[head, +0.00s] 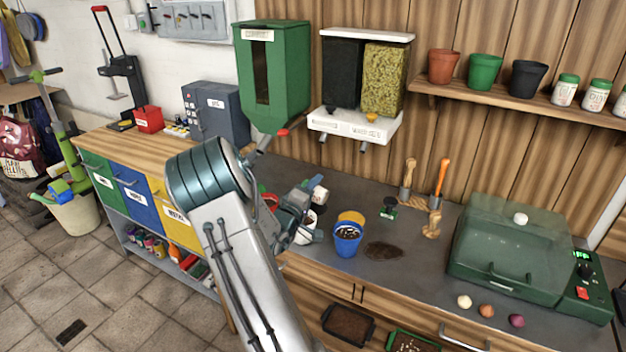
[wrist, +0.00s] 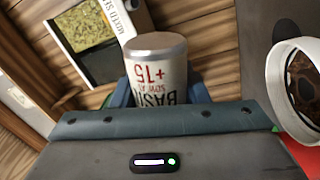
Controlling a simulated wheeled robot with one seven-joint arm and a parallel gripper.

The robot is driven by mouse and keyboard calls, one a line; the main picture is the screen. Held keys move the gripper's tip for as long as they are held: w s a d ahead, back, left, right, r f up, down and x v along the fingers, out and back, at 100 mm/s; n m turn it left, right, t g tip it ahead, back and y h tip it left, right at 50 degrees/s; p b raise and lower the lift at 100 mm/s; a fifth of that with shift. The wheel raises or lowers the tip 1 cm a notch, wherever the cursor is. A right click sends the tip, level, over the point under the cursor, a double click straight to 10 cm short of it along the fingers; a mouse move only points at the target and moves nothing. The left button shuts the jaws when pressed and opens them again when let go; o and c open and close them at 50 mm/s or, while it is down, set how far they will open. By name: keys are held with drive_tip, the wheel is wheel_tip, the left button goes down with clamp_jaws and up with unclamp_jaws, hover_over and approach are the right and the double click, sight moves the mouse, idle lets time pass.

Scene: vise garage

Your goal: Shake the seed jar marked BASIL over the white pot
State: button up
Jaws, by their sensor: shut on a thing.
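The seed jar marked BASIL (wrist: 160,85) is white with dark and red lettering, and its label reads upside down in the wrist view. My gripper (wrist: 160,100) is shut on it. In the head view my gripper (head: 298,200) is over the bench, with the jar (head: 319,195) tilted at its far side. The white pot (head: 304,236) stands just below my gripper, partly hidden by it. In the wrist view the white pot (wrist: 278,88) is at the right edge, with dark soil inside. The jar's mouth cannot be made out.
A blue pot (head: 347,245) with soil stands right of the white pot, with a yellow pot (head: 351,217) behind it. Spilled soil (head: 383,250) lies farther right. A green hopper (head: 289,75) and a seed dispenser (head: 352,124) hang above. A green lidded machine (head: 510,245) fills the bench's right.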

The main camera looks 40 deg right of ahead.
drive_tip(key=n+p, duration=0.1)
drive_tip(key=n, duration=0.2)
drive_tip(key=shift+f+t+p, duration=0.2)
drive_tip(key=shift+t+p, duration=0.15)
drive_tip(key=shift+t, duration=0.05)
drive_tip(key=shift+f+n+p, duration=0.2)
drive_tip(key=shift+n+p, duration=0.2)
drive_tip(key=shift+n, duration=0.55)
drive_tip(key=shift+f+n+p, duration=0.2)
drive_tip(key=shift+n+p, duration=0.15)
drive_tip(key=shift+n, duration=0.6)
drive_tip(key=shift+f+m+b, duration=0.1)
drive_tip(key=shift+m+b, duration=0.2)
